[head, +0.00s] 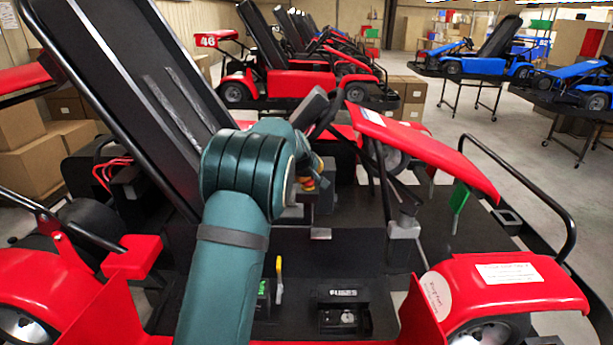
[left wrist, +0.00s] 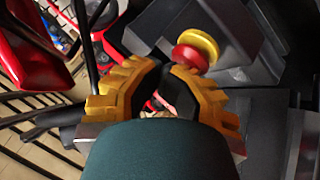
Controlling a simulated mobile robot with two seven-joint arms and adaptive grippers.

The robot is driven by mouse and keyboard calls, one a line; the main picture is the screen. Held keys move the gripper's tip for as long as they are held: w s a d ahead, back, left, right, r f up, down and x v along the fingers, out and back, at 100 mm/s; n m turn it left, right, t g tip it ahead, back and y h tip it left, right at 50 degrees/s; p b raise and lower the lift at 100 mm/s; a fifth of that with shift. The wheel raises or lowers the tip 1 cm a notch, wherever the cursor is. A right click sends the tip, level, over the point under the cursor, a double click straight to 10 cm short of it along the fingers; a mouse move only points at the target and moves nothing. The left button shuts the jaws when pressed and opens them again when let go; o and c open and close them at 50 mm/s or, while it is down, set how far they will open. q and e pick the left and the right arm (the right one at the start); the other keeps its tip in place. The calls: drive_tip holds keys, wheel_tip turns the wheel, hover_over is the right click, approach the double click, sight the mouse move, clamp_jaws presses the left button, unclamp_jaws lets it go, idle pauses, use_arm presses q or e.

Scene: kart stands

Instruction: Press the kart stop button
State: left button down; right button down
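The stop button is a red mushroom-like cap with a yellow ring; in the left wrist view the button (left wrist: 194,56) sits on a dark box just beyond and right of my fingertips. In the head view a small part of the button (head: 309,185) shows on the kart behind my wrist. My left gripper (left wrist: 165,70) has yellow-orange fingers whose tips come together near the button, with nothing seen held. Whether they touch it I cannot tell. In the head view my left gripper (head: 317,164) is mostly hidden by my green arm. My right gripper is not in view.
The red kart's black seat (head: 130,75) rises left of my arm. The steering wheel and red front panel (head: 425,150) are to the right. More karts (head: 300,80) stand behind.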

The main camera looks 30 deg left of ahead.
use_arm(q)
drive_tip(key=shift+d+f, duration=0.4)
drive_tip(key=shift+f, duration=0.05)
drive_tip(key=shift+w+r+p, duration=0.15)
drive_tip(key=shift+r+p, duration=0.45)
drive_tip(key=shift+w+r+p, duration=0.15)
drive_tip(key=shift+r+p, duration=0.4)
drive_tip(key=shift+w+r, duration=0.1)
drive_tip(key=shift+r, duration=0.2)
drive_tip(key=shift+a+r, duration=0.15)
drive_tip(key=shift+r, duration=0.75)
drive_tip(key=shift+a+r, duration=0.1)
drive_tip(key=shift+r, duration=0.75)
drive_tip(key=shift+f, duration=0.1)
